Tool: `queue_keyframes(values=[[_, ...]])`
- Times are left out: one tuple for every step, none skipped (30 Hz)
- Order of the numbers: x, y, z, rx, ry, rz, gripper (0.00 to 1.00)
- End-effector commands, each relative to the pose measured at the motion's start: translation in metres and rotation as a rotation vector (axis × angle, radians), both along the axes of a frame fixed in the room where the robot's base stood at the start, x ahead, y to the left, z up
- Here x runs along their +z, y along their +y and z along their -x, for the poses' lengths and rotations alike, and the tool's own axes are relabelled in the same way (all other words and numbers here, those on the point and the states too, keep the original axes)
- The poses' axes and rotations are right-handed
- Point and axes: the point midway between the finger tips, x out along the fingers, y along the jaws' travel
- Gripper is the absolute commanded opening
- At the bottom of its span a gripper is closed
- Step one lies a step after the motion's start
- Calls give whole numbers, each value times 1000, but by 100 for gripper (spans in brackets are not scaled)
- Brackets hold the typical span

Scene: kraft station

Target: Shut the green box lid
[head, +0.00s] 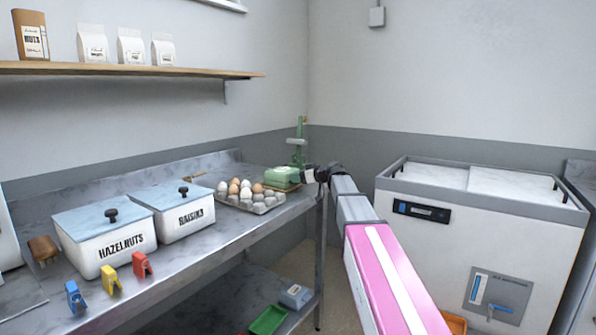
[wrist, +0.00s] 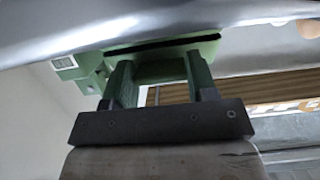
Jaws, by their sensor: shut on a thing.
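The green box (head: 281,176) sits at the far right end of the steel worktop, behind the egg tray. In the wrist view the green box (wrist: 160,50) has a dark slot along it and a small pale label at its left. My gripper (head: 303,176) reaches the box from its right side. In the wrist view my gripper (wrist: 157,72) has its two fingers some way apart, with a green part of the box between them, and is shut on it. I cannot tell the lid from the body clearly, nor how far open it is.
An egg tray (head: 247,200) stands just in front of the box. White tubs of raisins (head: 183,222) and hazelnuts (head: 110,247) stand to the left. A green stand (head: 299,135) rises behind the box. A white chest (head: 480,230) stands to the right.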

Motion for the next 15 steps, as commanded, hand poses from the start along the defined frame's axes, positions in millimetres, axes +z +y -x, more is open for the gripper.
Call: queue_keyframes(values=[[-5,0,1,0,2,5,10],[-7,-1,1,0,2,5,10],[-9,-1,1,0,2,5,10],[-11,-1,1,0,2,5,10],[-12,-1,1,0,2,5,10],[-14,-1,1,0,2,5,10],[-15,-1,1,0,2,5,10],[-16,-1,1,1,2,5,10],[-17,-1,1,1,2,6,10],[-17,-1,1,1,2,6,10],[-18,-1,1,1,2,6,10],[-19,-1,1,1,2,6,10],[-19,-1,1,1,2,6,10],[-19,-1,1,1,3,5,10],[-19,-1,1,1,4,6,10]])
